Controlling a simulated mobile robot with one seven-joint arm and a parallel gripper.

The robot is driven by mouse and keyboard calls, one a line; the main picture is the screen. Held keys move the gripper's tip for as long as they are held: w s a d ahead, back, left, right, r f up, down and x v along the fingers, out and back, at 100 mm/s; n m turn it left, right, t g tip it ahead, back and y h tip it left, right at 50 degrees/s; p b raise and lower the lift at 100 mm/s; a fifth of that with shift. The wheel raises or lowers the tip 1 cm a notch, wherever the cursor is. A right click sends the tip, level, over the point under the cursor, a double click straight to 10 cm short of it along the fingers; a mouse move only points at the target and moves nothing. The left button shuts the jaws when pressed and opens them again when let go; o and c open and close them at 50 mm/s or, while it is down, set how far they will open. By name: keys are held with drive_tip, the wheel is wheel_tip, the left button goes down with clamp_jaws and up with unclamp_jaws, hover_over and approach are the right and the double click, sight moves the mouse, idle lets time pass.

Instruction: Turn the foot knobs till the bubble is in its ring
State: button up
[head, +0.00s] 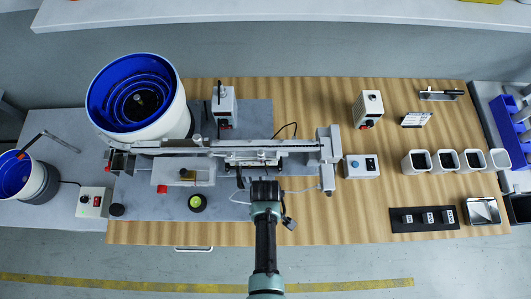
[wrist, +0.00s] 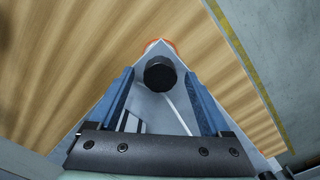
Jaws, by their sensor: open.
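A round level with a bright green face and black rim (head: 197,202) lies on the grey base plate (head: 225,209) in the head view; its bubble is too small to place. A black foot knob (head: 117,209) stands at the plate's front left corner. My gripper (head: 265,185) is over the plate's front right corner and hides it in the head view. In the wrist view, another black knob (wrist: 160,74) sits near the plate's corner, between the blue fingers of my open gripper (wrist: 159,80). Gaps show on both sides of the knob, so the fingers look apart from it.
A large blue-lined bowl (head: 140,98) stands at the back left. A grey rail (head: 235,148) crosses behind my gripper. An orange edge (wrist: 160,44) shows beyond the knob. A control box (head: 361,166) stands right of the plate; bare wooden bench (head: 350,215) lies front right.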

drive_tip(key=shift+r, duration=0.1)
wheel_tip(320, 180, up, 13)
idle(0.6)
idle(0.5)
